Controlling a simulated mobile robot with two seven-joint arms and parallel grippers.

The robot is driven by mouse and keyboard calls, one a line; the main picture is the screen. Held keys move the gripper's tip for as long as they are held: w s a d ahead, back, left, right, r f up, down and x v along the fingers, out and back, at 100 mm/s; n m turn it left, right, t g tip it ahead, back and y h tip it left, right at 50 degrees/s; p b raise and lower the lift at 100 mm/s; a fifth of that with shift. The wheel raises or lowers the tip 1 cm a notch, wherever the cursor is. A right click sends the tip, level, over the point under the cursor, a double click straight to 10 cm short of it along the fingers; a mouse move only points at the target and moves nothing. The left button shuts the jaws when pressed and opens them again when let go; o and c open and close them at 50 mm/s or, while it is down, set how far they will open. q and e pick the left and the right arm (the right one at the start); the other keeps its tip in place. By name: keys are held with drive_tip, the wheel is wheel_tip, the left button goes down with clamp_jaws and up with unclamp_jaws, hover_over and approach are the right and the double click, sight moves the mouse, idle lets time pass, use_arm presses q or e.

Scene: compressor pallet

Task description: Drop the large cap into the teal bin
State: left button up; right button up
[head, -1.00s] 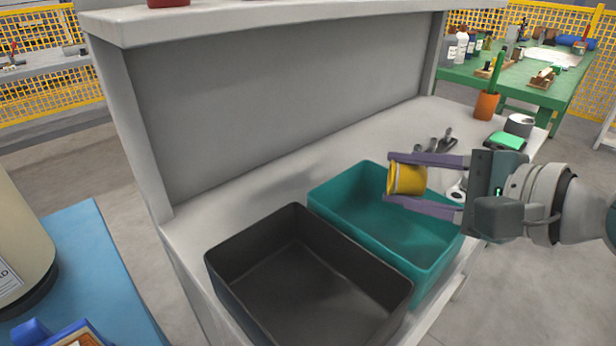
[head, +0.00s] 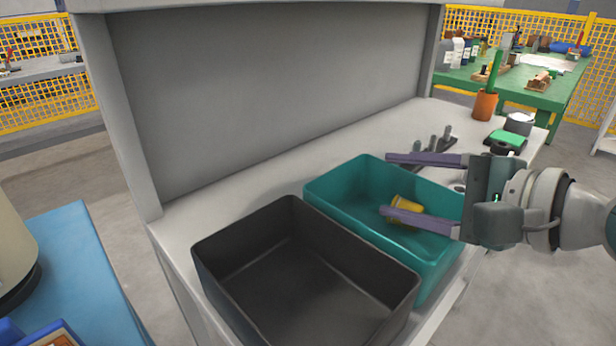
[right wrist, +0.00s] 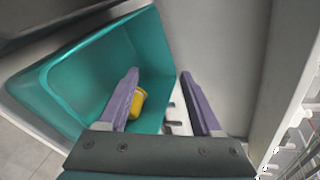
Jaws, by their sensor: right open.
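The large cap (head: 407,206) is yellow and lies inside the teal bin (head: 345,209), partly hidden behind a finger of my right gripper. My right gripper (head: 388,184) is open and empty above the right part of the bin. In the right wrist view the cap (right wrist: 137,103) shows beyond the left finger, in the teal bin (right wrist: 88,75), apart from the space between the fingers. My left gripper is not in view.
A black bin (head: 303,265) stands directly beside the teal bin on the grey bench. Dark tools (head: 434,146), a green item (head: 506,138) and an orange cup (head: 485,106) stand toward the bench's far end. A tall back panel (head: 270,85) rises behind the bins.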

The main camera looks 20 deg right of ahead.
drive_tip(key=shift+s+f, duration=0.1)
drive_tip(key=shift+f, duration=0.3)
drive_tip(key=shift+s, duration=0.1)
drive_tip(key=shift+s+r, duration=0.2)
drive_tip(key=p+v, duration=0.1)
drive_tip(key=v, duration=0.8)
drive_tip(key=shift+r+p, duration=0.3)
drive_tip(key=shift+p, duration=0.1)
drive_tip(key=shift+d, duration=0.1)
